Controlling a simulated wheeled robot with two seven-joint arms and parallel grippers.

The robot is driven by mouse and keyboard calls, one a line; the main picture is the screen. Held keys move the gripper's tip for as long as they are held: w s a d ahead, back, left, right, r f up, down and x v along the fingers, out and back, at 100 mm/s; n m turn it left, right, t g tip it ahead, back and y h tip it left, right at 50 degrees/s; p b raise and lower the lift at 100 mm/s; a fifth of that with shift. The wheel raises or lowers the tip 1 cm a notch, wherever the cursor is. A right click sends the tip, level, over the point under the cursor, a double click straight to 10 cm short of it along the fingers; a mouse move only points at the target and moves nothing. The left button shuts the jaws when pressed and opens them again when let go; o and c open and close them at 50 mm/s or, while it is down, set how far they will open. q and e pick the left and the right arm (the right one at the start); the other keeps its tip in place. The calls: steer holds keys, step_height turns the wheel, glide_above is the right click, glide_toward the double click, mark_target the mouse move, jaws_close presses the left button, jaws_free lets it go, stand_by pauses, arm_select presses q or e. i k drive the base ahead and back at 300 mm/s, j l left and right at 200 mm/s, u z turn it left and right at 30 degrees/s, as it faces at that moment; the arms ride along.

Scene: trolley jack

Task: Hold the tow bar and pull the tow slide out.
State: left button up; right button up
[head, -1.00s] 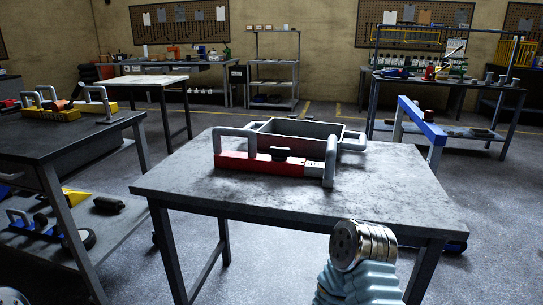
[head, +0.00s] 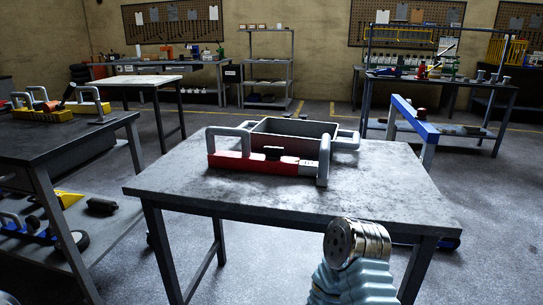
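A red block (head: 229,161) lies on the near grey table, with a grey loop handle (head: 228,139) at its left end. A pale metal section (head: 307,167) adjoins its right end, and an upright grey bar (head: 323,161) stands there. These look like the tow slide and tow bar, but I cannot tell for certain. A dark piece (head: 272,153) sits on top of the block. The pale section shows only a short length beside the red. Neither gripper is in view; nothing of mine touches the block.
A grey open tray (head: 294,127) with side handles stands behind the block. The table's (head: 385,194) front and right are clear. A blue bar (head: 414,117) on grey legs stands at the right. A dark table (head: 62,141) with a yellow handled object (head: 52,114) stands left.

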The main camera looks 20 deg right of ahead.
mark_target(320, 170)
steer(key=i+j+z, duration=0.1)
steer(key=i+z, duration=0.25)
steer(key=i+j+z, duration=0.1)
steer(key=z, duration=0.25)
steer(key=i+j+z, duration=0.2)
steer(key=z, duration=0.15)
steer(key=k, duration=0.95)
steer(key=i, duration=0.95)
